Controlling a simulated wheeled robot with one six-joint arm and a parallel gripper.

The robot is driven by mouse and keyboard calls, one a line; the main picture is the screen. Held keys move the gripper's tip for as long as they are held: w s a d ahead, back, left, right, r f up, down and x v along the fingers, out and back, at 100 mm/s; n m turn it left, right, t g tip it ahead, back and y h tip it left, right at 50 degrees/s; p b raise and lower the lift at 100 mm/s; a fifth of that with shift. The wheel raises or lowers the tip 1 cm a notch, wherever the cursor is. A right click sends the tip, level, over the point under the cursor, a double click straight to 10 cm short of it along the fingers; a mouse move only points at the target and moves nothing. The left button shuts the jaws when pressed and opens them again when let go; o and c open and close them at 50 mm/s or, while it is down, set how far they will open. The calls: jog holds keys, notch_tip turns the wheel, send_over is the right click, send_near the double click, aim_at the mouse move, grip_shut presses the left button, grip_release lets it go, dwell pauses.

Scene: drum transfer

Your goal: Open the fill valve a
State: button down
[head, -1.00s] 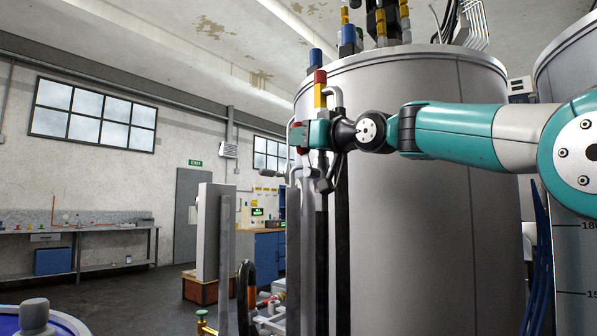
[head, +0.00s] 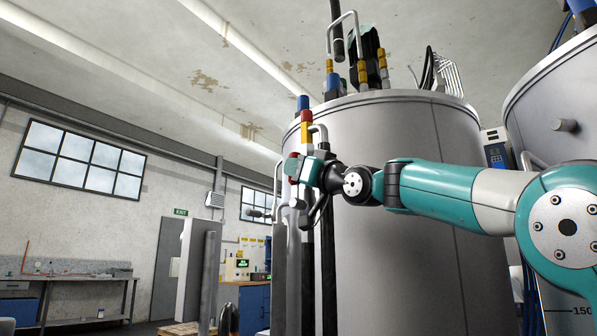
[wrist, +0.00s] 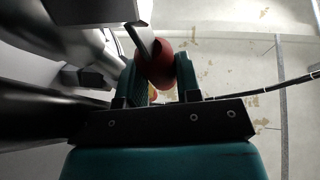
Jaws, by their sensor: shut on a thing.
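The fill valve's red handle (head: 291,166) sits on a grey pipe at the left side of the big grey tank. It shows as a dark red rounded knob in the wrist view (wrist: 162,64), with a flat metal strip beside it. My gripper (head: 301,168) is at the handle, and its two teal fingers (wrist: 160,82) are shut on the knob, one on each side. The fingertips are partly hidden in the head view. How far the valve is turned cannot be told.
The large grey tank (head: 400,190) stands close behind my arm, with a second tank (head: 560,100) at the right. A red and yellow banded pipe (head: 306,132) rises just above the gripper. A grey upright panel (head: 190,270) stands to the left. A workbench (head: 70,283) is far left.

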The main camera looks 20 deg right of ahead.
jog(key=c, duration=0.8)
grip_release()
jog(key=b+v, duration=0.4)
jog(key=v, duration=1.3)
jog(key=shift+s+f, duration=0.15)
jog(key=shift+s, duration=0.1)
jog(key=a+f+g+h, duration=0.1)
jog(key=a+f+g, duration=0.4)
jog(key=f, duration=0.7)
jog(key=a+f+g+h, duration=0.1)
jog(key=a+f+g, duration=0.35)
jog(key=f, duration=0.85)
jog(key=s+a+f+n+g+h, duration=0.3)
jog(key=s+f+g, duration=0.8)
jog(key=s+f, duration=1.15)
notch_tip(320, 180, up, 27)
jog(key=w+m+p, duration=0.1)
jog(key=p, duration=2.5)
jog(key=shift+w+a, duration=0.25)
